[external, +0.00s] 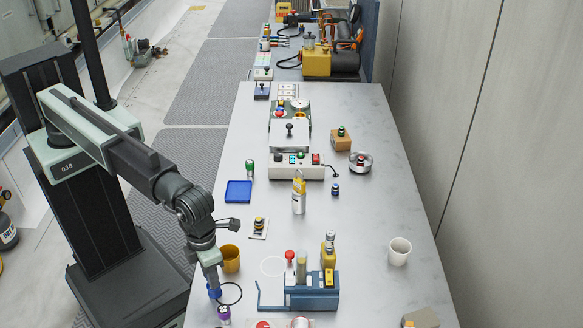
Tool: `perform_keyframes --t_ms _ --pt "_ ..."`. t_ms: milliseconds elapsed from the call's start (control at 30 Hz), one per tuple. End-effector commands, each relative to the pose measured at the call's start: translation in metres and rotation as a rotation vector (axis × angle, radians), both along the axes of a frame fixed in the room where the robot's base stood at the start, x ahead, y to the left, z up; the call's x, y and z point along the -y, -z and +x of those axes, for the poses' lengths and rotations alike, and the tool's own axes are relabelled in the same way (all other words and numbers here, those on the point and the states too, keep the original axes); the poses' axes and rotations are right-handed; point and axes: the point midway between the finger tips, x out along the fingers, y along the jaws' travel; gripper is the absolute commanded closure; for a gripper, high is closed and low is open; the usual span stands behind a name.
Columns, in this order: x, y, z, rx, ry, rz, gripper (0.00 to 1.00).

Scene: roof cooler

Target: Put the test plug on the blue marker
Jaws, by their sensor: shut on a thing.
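My gripper (213,279) is low over the near left edge of the table, pointing down. It is shut on a small blue piece (214,292), mostly hidden by the fingers; it may be the test plug, but I cannot read its shape. A flat blue square with a raised-looking rim (238,191) lies farther back on the left side of the table. It is the clearest blue patch and looks empty; I cannot tell for sure that it is the blue marker. A small blue-and-dark plug-like piece (336,190) stands to the right.
A yellow cup (230,259) stands just behind my gripper, and a purple-topped piece (224,313) in front. A dark ring (238,287) lies at its right. A blue fixture (312,293), a spray bottle (299,196) and a white cup (400,251) stand farther right.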

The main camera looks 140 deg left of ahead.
Motion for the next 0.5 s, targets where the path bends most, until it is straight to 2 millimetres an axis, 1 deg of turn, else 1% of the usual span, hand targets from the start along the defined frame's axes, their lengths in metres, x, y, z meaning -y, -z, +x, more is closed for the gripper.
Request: perform_keyframes --t_ms 33,267,400,433,467,500 --pt "-0.0001 0.0133 -0.0002 0.000 0.000 0.000 1.00" --pt "-0.0002 0.0083 -0.0003 0.000 0.000 0.000 1.00" --pt "-0.0002 0.0135 -0.0003 0.000 0.000 0.000 1.00" --pt "-0.0002 0.0117 -0.0003 0.000 0.000 0.000 0.66" --pt "-0.0002 0.0113 -0.0003 0.000 0.000 0.000 0.57" --pt "-0.0002 0.0113 -0.0003 0.000 0.000 0.000 0.52"
